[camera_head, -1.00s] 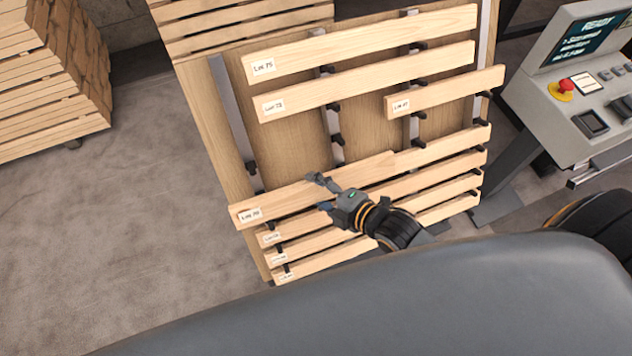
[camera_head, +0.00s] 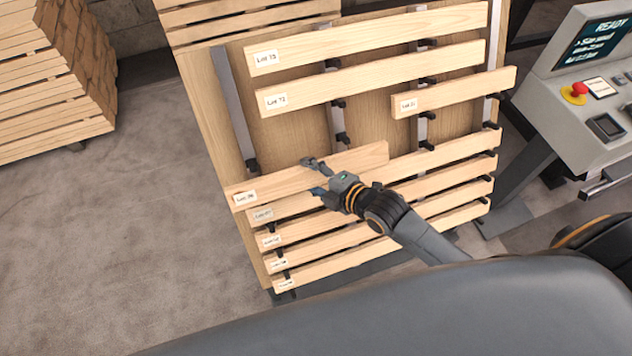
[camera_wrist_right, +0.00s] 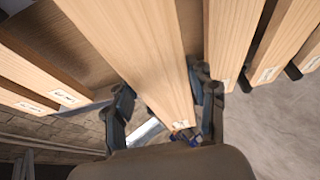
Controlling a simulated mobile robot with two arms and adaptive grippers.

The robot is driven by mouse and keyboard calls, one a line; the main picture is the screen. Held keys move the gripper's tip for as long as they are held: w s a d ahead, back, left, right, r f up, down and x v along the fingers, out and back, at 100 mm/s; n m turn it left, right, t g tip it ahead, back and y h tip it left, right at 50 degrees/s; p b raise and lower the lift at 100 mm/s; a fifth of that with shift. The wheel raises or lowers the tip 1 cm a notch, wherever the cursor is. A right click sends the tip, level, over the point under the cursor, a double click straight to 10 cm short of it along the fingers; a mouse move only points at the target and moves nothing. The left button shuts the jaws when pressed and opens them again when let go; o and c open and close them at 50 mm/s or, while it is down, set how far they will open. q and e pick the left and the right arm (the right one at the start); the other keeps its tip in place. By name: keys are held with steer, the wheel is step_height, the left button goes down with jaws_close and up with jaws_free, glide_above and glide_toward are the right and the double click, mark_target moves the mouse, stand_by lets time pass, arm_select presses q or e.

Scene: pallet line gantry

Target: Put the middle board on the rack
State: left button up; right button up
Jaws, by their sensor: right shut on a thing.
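The rack (camera_head: 205,115) is a wooden panel with metal uprights and black pegs that carry labelled boards. My right gripper (camera_head: 314,177) is shut on a short board (camera_head: 350,165) with a label at its left end. The board is held in front of the rack, tilted up to the right, just above the lower boards. In the right wrist view the board (camera_wrist_right: 135,50) runs between the two fingers of the gripper (camera_wrist_right: 165,105). Whether the board touches a peg cannot be told. My left gripper is not in view.
Two long boards (camera_head: 370,35) and a short board (camera_head: 450,92) sit higher on the rack. Several boards (camera_head: 440,155) sit below. A console (camera_head: 590,100) with a red button stands at the right, and a wood stack (camera_head: 45,90) at the left. The left floor is clear.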

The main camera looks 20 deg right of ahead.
steer(key=shift+w+f+b, duration=0.4)
steer(key=shift+w+f, duration=0.05)
steer(key=shift+w, duration=0.3)
steer(key=shift+w+f+b, duration=0.35)
steer(key=shift+w+f, duration=0.05)
steer(key=shift+w, duration=0.35)
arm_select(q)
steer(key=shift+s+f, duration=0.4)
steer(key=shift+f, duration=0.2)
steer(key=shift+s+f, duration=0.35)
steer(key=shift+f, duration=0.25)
arm_select(e)
steer(key=shift+w+f, duration=0.25)
steer(key=shift+w, duration=0.25)
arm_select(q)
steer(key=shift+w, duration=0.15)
arm_select(e)
steer(key=shift+w+a+f, duration=0.1)
steer(key=shift+w, duration=0.15)
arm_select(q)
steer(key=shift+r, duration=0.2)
arm_select(e)
steer(key=shift+f, duration=0.1)
steer(key=shift+s, duration=0.1)
steer(key=o, duration=1.4)
steer(key=shift+f, duration=0.1)
